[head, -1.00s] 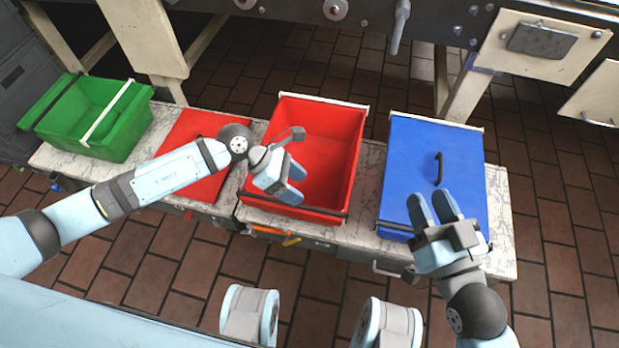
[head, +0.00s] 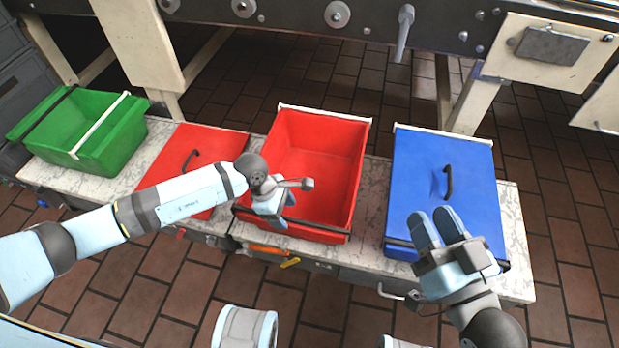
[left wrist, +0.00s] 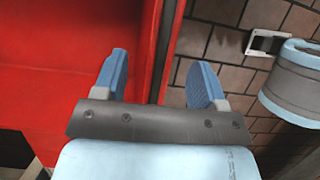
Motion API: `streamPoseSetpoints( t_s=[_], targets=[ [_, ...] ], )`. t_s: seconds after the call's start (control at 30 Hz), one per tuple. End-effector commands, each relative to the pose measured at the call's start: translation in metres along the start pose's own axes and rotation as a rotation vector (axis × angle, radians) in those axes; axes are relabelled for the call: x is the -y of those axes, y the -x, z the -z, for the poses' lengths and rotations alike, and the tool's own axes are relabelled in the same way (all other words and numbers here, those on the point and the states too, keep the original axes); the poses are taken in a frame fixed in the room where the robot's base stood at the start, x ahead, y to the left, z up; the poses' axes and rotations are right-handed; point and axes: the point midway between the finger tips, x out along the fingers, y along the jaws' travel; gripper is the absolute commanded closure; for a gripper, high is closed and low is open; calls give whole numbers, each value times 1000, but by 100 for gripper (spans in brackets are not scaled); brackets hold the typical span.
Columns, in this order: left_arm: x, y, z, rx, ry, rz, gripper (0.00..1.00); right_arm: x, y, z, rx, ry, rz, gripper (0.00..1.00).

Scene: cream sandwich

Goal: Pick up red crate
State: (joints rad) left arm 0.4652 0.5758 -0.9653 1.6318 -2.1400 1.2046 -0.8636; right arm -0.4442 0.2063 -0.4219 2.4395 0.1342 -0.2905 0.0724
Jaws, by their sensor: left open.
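The red crate (head: 318,150) is open and empty. It stands upright on the marble-topped bench in the middle of the head view, with a white far rim and a dark bar along its near edge. My left gripper (head: 280,222) is at the crate's near left corner, pointing down, and is open. In the left wrist view the fingers (left wrist: 160,82) are apart, with the red crate's wall (left wrist: 160,50) showing between them; I cannot tell whether they touch it. My right gripper (head: 432,228) is over the near left part of the blue lidded crate; whether its fingers are parted is unclear.
A red lid (head: 190,160) with a dark handle lies left of the red crate. A green crate (head: 85,132) stands at the far left. A blue lidded crate (head: 430,170) is to the right. The marble bench (head: 372,205) shows narrow gaps between them. Machinery stands behind.

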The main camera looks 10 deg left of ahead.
Motion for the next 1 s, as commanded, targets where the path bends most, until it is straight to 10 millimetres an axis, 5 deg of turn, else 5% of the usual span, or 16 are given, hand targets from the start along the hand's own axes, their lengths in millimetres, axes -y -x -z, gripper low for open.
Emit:
streamPoseSetpoints(
  t_s=[0.2,0.53,0.8,1.0],
  targets=[
    [1,-36,0,2,1,1,35,-4,1,-25,73,-1,6,62],
    [1,-42,-1,1,1,0,35,-4,1,-28,91,-3,8,62],
    [1,-41,0,1,1,0,97,-4,1,-28,90,-3,8,62],
    [-1,-39,-2,4,-3,-6,100,-4,0,-27,90,-2,8,62]
  ],
)
